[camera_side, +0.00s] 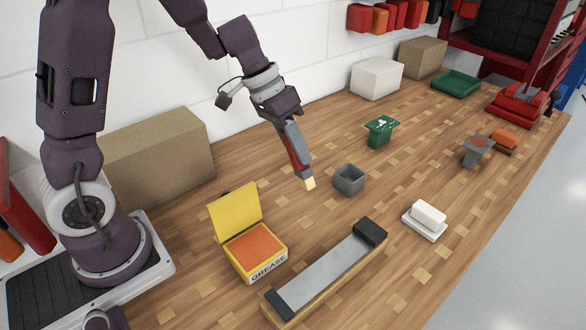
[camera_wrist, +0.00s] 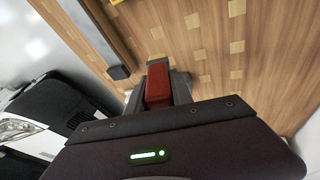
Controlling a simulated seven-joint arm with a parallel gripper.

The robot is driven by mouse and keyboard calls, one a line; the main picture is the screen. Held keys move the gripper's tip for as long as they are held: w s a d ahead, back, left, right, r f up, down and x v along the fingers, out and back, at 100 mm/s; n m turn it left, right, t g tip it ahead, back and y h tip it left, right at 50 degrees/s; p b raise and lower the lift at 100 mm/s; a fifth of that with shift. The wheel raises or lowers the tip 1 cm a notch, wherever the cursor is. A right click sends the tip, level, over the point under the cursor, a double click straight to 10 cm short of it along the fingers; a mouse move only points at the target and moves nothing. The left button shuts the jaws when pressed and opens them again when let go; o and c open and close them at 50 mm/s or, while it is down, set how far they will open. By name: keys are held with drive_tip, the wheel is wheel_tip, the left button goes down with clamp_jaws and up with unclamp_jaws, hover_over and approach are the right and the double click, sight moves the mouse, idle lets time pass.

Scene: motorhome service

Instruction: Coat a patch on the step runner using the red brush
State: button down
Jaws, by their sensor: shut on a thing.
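My gripper (camera_side: 296,155) is shut on the red brush (camera_side: 294,151) and holds it tip down above the bench, just left of a small grey cup. The brush's pale bristles (camera_side: 309,183) show no orange from this side. In the wrist view its red handle (camera_wrist: 158,88) sits between my fingers. The step runner (camera_side: 325,273), a grey metal strip on a wooden base with a black end block (camera_side: 370,233), lies in front; it also shows in the wrist view (camera_wrist: 95,30). An open yellow grease tin (camera_side: 264,270) with orange grease stands left of it, its lid upright.
The grey cup (camera_side: 349,180) stands near the brush tip. A green stand (camera_side: 380,131), a white block on a tray (camera_side: 427,216), a grey stand (camera_side: 476,152) and an orange-topped block (camera_side: 503,141) lie right. A cardboard box (camera_side: 158,162) is behind. Bench between cup and runner is clear.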

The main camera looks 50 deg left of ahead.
drive_tip(key=s+d+r+m+g+h, duration=0.1)
drive_tip(key=s+d+r+m+g, duration=0.3)
drive_tip(key=s+d+m, duration=0.85)
drive_tip(key=d+f+n, duration=0.1)
drive_tip(key=f, duration=0.1)
drive_tip(key=w+d+f+n, duration=0.1)
drive_tip(key=f, duration=0.2)
drive_tip(key=w+d+f+n, duration=0.1)
drive_tip(key=f, duration=0.1)
drive_tip(key=shift+d+f, duration=0.1)
drive_tip(key=shift+f, duration=0.3)
drive_tip(key=shift+w, duration=3.75)
drive_tip(key=shift+t, duration=0.3)
drive_tip(key=shift+s, duration=4.85)
wheel_tip(320, 180, up, 8)
drive_tip(key=s, duration=0.2)
drive_tip(key=shift+r, duration=0.2)
